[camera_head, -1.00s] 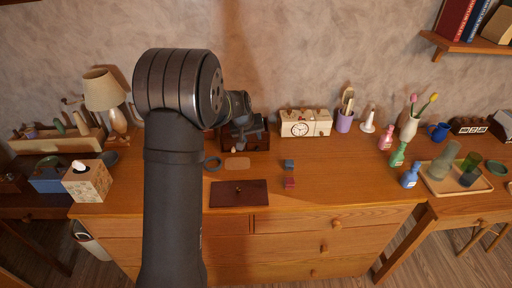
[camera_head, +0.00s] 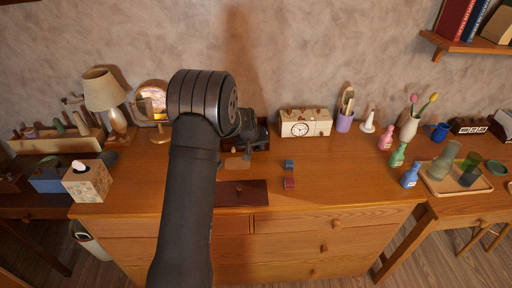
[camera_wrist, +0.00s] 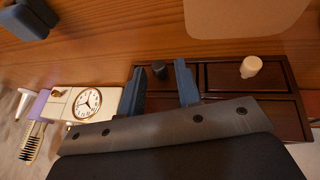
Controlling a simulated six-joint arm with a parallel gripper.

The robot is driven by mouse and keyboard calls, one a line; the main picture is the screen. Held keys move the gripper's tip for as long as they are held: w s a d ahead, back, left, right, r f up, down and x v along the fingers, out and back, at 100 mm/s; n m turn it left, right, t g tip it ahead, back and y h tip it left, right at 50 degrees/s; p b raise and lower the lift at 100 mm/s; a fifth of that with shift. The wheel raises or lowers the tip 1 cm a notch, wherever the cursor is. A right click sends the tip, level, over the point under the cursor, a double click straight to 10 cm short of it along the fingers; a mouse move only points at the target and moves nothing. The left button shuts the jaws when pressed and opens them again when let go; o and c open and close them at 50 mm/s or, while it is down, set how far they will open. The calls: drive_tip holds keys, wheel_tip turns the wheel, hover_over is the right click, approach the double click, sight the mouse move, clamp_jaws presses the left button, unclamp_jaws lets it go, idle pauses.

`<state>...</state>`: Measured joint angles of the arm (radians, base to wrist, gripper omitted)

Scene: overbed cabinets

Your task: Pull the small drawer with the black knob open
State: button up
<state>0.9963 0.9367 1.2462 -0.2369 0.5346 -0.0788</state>
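The dark wooden box of small drawers (camera_head: 263,133) stands at the back of the dresser, partly hidden by my arm. In the wrist view the box (camera_wrist: 290,83) shows several drawer fronts. The small drawer's black knob (camera_wrist: 159,70) lies between the two blue fingers of my gripper (camera_wrist: 160,66). My gripper is open, with a gap on both sides of the knob; I cannot tell how deep the fingers reach around it. A neighbouring drawer has a cream knob (camera_wrist: 251,67). The drawer with the black knob looks closed. My gripper (camera_head: 246,150) is small and dark in the head view.
A cream clock (camera_head: 300,129) stands right of the box. A tan mat (camera_wrist: 245,15) lies in front of it. A round mirror (camera_head: 152,101) stands left.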

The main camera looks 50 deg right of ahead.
clamp_jaws()
drive_tip(key=s+a, duration=0.5)
drive_tip(key=shift+s+a, duration=0.15)
drive_tip(key=shift+s, duration=0.05)
drive_tip(key=shift+o, duration=1.3)
unclamp_jaws()
drive_tip(key=v, duration=1.7)
drive_tip(key=shift+r, duration=0.25)
drive_tip(key=shift+w+f, duration=0.1)
drive_tip(key=x, duration=1.7)
drive_tip(key=shift+f, duration=0.15)
